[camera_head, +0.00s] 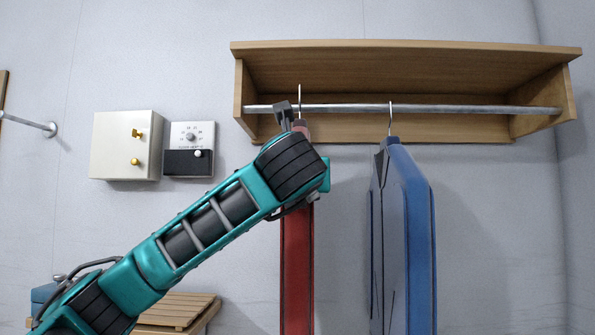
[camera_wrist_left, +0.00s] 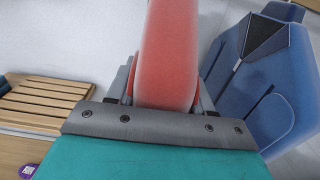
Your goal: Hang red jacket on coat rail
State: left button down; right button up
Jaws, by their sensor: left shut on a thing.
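The red jacket (camera_head: 297,265) hangs upright below the coat rail (camera_head: 450,109), partly hidden behind my left arm. The thin hook of its hanger (camera_head: 299,92) rises to the rail's height near its left part; I cannot tell whether it rests on the rail. My left gripper (camera_head: 296,122) is at the jacket's top, just below the rail. In the left wrist view the gripper (camera_wrist_left: 165,98) is shut on the red jacket (camera_wrist_left: 168,55), which stands between its fingers. My right gripper is not in view.
A blue jacket (camera_head: 419,230) hangs on the rail to the right, with a gap between the jackets. A wooden shelf (camera_head: 400,53) is above the rail. A white box (camera_head: 125,145) and a dial panel (camera_head: 190,150) are on the wall at left. A slatted wooden seat (camera_head: 178,310) stands below.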

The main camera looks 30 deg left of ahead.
pick_arm(q)
jog(key=shift+w+a+f+b, duration=0.3)
jog(key=shift+w+f+b, duration=0.15)
jog(key=shift+f+b, duration=0.2)
jog(key=shift+w+a+f+b, duration=0.3)
jog(key=shift+w+f+b, duration=0.2)
jog(key=shift+f, duration=0.25)
jog(key=c, duration=0.7)
grip_release()
jog(key=o, duration=0.3)
jog(key=shift+o, duration=0.2)
jog(key=shift+f, duration=0.15)
jog(key=b+v, duration=0.2)
jog(key=v, duration=1.1)
